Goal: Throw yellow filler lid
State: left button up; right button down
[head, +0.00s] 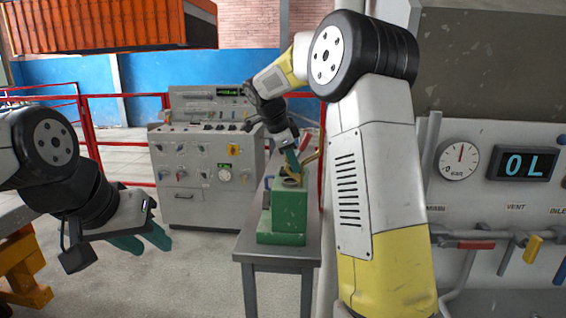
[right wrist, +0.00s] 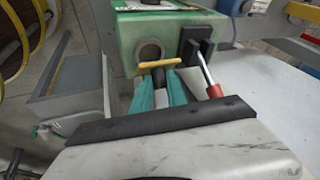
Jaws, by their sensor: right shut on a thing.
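The yellow filler lid (right wrist: 158,66) shows edge-on in the right wrist view, between the tips of my right gripper's teal fingers (right wrist: 163,88). My right gripper is shut on it. The green machine (right wrist: 126,38) also shows in the right wrist view, with a round dark port just beyond the lid. My left gripper (head: 141,241) hangs empty at the left, its teal fingers apart.
The green machine stands on a narrow metal table (head: 279,250). A red-handled lever (right wrist: 214,90) is close to the right finger. A grey control console (head: 205,165) stands behind, to the left. A gauge panel (head: 500,190) is at the right. Open floor lies left of the table.

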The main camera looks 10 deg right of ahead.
jog(key=shift+a, duration=0.1)
jog(key=shift+w+a+f+g+h, duration=0.15)
jog(key=shift+a+h, duration=0.2)
jog(key=shift+h, duration=0.2)
jog(key=shift+w+a+f+g+h, duration=0.15)
jog(key=shift+a+h, duration=0.15)
jog(key=shift+h, duration=0.25)
jog(key=shift+w+a+f+n+h, duration=0.1)
jog(key=shift+a+f+n+h, duration=0.15)
jog(key=shift+h, duration=0.35)
jog(key=shift+a+f+n+h, duration=0.15)
jog(key=shift+a+n+h, duration=0.15)
jog(key=shift+h, duration=0.3)
jog(key=shift+w+a+f+n+g+h, duration=0.15)
jog(key=shift+a+f+g+h, duration=0.2)
jog(key=shift+h, duration=0.55)
jog(key=shift+a+f+n+g+h, duration=0.15)
jog(key=shift+f+h, duration=0.3)
jog(key=shift+h, duration=0.45)
jog(key=c, duration=1.3)
grip_release()
jog(key=shift+a, duration=0.1)
jog(key=v, duration=0.7)
jog(key=shift+a+r, duration=0.1)
jog(key=shift+a, duration=0.2)
